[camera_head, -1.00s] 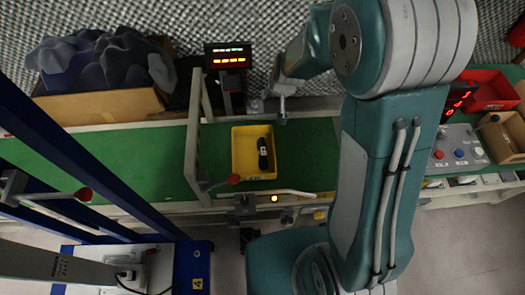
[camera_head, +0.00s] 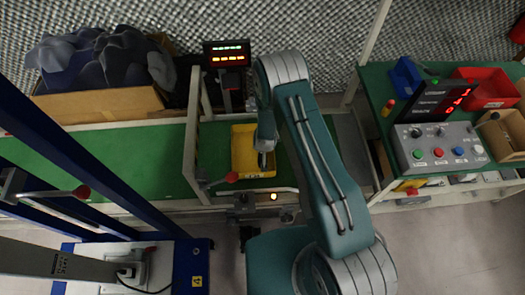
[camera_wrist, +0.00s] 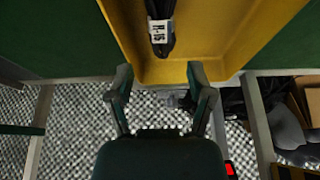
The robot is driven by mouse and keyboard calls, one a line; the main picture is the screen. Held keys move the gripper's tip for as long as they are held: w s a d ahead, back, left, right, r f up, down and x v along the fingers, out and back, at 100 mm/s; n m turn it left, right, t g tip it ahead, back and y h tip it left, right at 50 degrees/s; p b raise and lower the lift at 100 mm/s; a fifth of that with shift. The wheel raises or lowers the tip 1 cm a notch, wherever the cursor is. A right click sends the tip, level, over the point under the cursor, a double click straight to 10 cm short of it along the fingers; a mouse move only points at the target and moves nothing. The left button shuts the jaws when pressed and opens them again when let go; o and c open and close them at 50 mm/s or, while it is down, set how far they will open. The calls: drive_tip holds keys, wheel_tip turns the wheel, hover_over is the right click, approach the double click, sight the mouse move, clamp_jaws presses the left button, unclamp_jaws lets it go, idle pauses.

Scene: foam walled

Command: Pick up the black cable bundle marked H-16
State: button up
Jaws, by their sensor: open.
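The black cable bundle (camera_wrist: 162,46) lies in a yellow bin (camera_wrist: 222,42) and carries a white label, which appears to read H-16. It shows at the top of the wrist view, and its far end is cut off by the frame. In the head view the yellow bin (camera_head: 241,150) stands on the green surface, and my arm hides the bundle. My gripper (camera_wrist: 160,72) is open and empty, its two fingers apart near the bin's edge, with the bundle ahead of them. In the head view my gripper (camera_head: 263,158) is over the bin.
A frame post (camera_head: 192,130) and a red-knobbed lever (camera_head: 231,177) stand left of the bin. A lit display (camera_head: 228,54) is behind it. A control panel (camera_head: 440,150) and red tray (camera_head: 487,88) are at right. The green surface (camera_head: 90,165) at left is clear.

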drive_tip(key=x, duration=0.4)
drive_tip(key=shift+a, duration=0.15)
drive_tip(key=x, duration=0.5)
clamp_jaws()
